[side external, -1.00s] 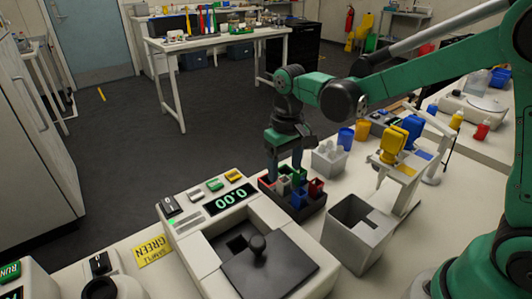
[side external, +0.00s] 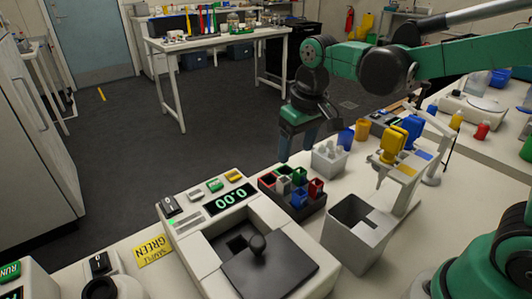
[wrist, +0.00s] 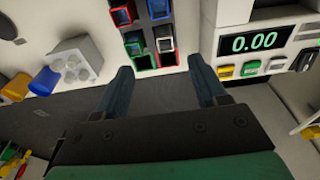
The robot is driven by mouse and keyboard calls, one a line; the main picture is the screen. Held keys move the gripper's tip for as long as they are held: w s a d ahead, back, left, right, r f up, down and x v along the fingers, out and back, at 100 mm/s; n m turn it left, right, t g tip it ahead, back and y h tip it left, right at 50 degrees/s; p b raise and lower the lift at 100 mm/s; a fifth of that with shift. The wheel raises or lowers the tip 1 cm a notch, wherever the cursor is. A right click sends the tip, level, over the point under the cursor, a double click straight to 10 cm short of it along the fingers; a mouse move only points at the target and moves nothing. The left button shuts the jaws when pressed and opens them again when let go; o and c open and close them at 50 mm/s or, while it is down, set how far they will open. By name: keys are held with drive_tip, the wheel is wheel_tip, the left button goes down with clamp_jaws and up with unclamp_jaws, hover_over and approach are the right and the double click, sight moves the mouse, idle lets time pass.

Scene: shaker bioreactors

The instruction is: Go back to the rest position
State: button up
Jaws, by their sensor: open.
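My gripper (side external: 298,142) is in the air above the bench's back edge, behind the black rack (side external: 312,207) of coloured cuvettes. In the wrist view my gripper (wrist: 160,82) has its two dark blue fingers wide apart with nothing between them. The rack (wrist: 128,48) lies beyond the fingertips in that view, with red, blue, green and grey cuvettes in it. My gripper appears apart from the rack.
A white device with a 0.00 display (side external: 231,198) stands left of the rack. A grey open bin (side external: 357,232) and a white tube holder (side external: 329,160) stand to its right. Blue and yellow pipettes hang on a stand (side external: 402,172).

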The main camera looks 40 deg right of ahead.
drive_tip(key=s+d+t, duration=0.1)
drive_tip(key=s+t, duration=0.4)
drive_tip(key=s, duration=0.1)
drive_tip(key=shift+s+d+r, duration=0.3)
drive_tip(key=shift+r, duration=0.05)
